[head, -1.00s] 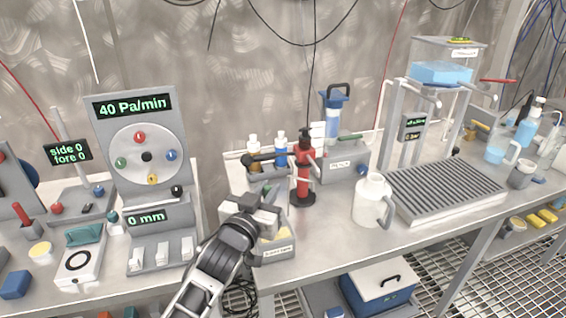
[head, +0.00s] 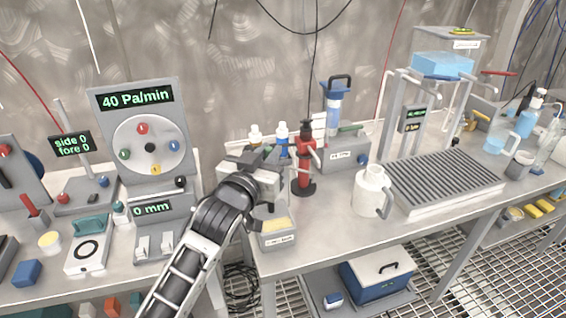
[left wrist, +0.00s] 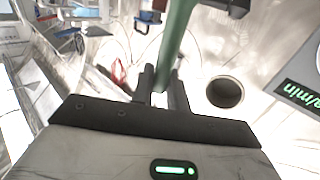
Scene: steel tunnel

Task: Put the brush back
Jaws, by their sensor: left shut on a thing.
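My left gripper (head: 262,172) is over the front bench, just above and behind a small labelled grey bin (head: 278,240) with a yellow pad in it. In the left wrist view its two dark fingers (left wrist: 162,92) are shut on a slim green handle, which I take for the brush (left wrist: 178,38). The handle runs up out of that picture, so the brush's head is not seen. In the head view the gripper and wrist hide the brush. My right gripper is in neither view.
A red stand (head: 304,160) is close to the right of the gripper, with small bottles (head: 282,132) behind. A white jug (head: 371,190) and a ribbed drain tray (head: 445,182) stand farther right. The dial panel (head: 142,130) stands left. Bench between bin and jug is clear.

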